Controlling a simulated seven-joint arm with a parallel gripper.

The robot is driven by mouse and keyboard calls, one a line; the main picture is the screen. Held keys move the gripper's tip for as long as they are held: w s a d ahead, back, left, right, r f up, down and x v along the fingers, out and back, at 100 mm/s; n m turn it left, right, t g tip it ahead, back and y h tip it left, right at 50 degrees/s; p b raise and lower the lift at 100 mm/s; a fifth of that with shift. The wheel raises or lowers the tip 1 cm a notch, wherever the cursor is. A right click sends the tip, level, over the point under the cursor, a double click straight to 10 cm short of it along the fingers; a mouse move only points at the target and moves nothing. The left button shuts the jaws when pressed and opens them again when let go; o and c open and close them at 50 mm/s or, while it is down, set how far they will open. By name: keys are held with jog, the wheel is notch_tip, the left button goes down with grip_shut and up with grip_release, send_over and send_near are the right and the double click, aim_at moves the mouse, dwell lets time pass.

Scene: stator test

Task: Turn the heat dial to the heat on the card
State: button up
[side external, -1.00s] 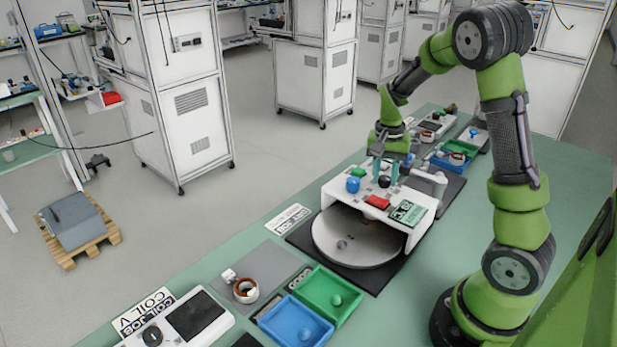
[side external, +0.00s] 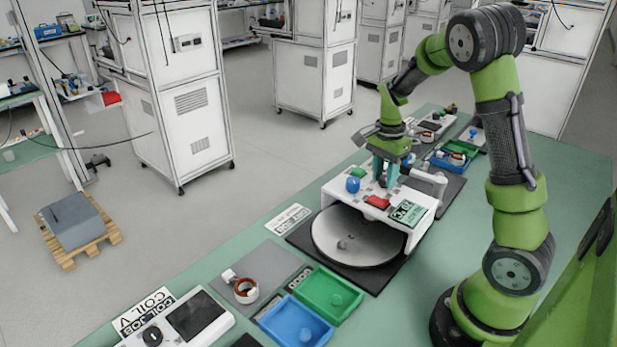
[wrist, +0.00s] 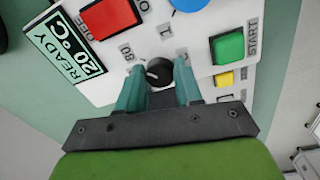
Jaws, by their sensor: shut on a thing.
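The heat dial (wrist: 158,73) is a black round knob with a pale pointer line, on the white panel of the machine (side external: 345,190). Labels "80" and "1" show near it in the wrist view. My gripper (wrist: 160,84) is shut on the dial, one teal finger on each side; in the side view my gripper (side external: 387,172) reaches down onto the panel top. A green display (wrist: 72,48) reads "READY 20 °C". A card with dark print (side external: 288,218) lies on the bench left of the machine; I cannot read it.
Close to the dial are a red OFF button (wrist: 108,16), a green START button (wrist: 229,47), a yellow button (wrist: 224,80) and a blue knob (side external: 352,184). Green (side external: 358,309) and blue (side external: 326,341) trays stand in front.

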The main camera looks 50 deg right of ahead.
aim_at(382, 177)
dwell(0.3)
jog(key=o, duration=1)
jog(key=shift+o, duration=0.2)
notch_tip(382, 177, up, 17)
jog(key=shift+w, duration=0.25)
